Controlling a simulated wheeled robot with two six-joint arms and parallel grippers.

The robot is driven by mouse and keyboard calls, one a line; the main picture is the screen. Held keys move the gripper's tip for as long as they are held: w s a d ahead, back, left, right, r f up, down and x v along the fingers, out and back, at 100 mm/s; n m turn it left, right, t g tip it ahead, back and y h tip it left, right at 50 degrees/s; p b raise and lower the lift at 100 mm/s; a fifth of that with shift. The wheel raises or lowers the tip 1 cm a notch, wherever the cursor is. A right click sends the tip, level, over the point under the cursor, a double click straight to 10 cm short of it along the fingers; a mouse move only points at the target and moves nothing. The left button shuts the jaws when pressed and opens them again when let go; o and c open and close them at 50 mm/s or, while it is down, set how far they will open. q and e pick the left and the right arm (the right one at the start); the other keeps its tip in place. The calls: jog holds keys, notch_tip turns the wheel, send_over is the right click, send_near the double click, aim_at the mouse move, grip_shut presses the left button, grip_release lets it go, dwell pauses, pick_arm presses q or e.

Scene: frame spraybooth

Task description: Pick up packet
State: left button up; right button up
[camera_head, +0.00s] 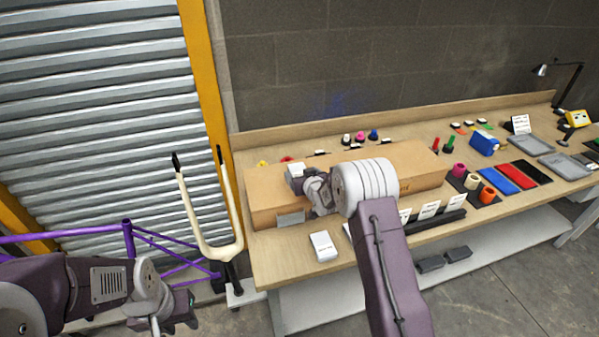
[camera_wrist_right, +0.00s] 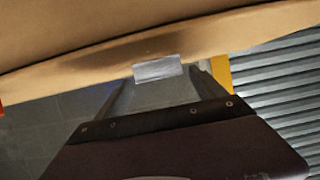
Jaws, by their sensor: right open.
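A small white packet-like block (camera_head: 323,246) with faint print lies on the wooden bench near its front edge, in front of a long cardboard box. My right gripper (camera_head: 297,182) is over the box's left part, behind and above the white block, partly hidden by its own wrist. In the right wrist view my right gripper (camera_wrist_right: 160,92) is open, its two fingers apart with nothing seen between them. A pale label (camera_wrist_right: 158,69) on the box shows beyond them. My left gripper (camera_head: 175,322) is at the lower left, away from the bench; its jaws are unclear.
The cardboard box (camera_head: 415,168) fills the bench's left middle. Coloured rolls (camera_head: 472,182), white cards (camera_head: 429,209), a blue item (camera_head: 485,143) and flat trays (camera_head: 516,145) are to the right. A cream forked frame (camera_head: 215,248) stands left of the bench, before the shutter (camera_head: 90,90).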

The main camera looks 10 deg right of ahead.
aim_at(301, 173)
jog(key=shift+w+a+f, duration=0.1)
jog(key=shift+w+f, duration=0.15)
jog(key=shift+w, duration=0.3)
jog(key=shift+w+a+f, duration=0.1)
jog(key=shift+w+f, duration=0.1)
jog(key=shift+w, duration=0.1)
jog(key=shift+s+r, duration=0.1)
jog(key=shift+s, duration=0.05)
jog(key=c, duration=1.5)
jog(key=r, duration=0.4)
jog(key=shift+d+r+b, duration=0.25)
jog(key=shift+b, duration=0.1)
jog(key=d+r, duration=0.2)
jog(key=d, duration=0.1)
jog(key=s+d+r+p, duration=0.1)
jog(key=d+r, duration=0.1)
jog(key=d, duration=0.2)
jog(key=d+r+p, duration=0.1)
jog(key=d+r, duration=0.1)
jog(key=d, duration=0.2)
jog(key=shift+s+r, duration=0.3)
jog(key=shift+s, duration=0.1)
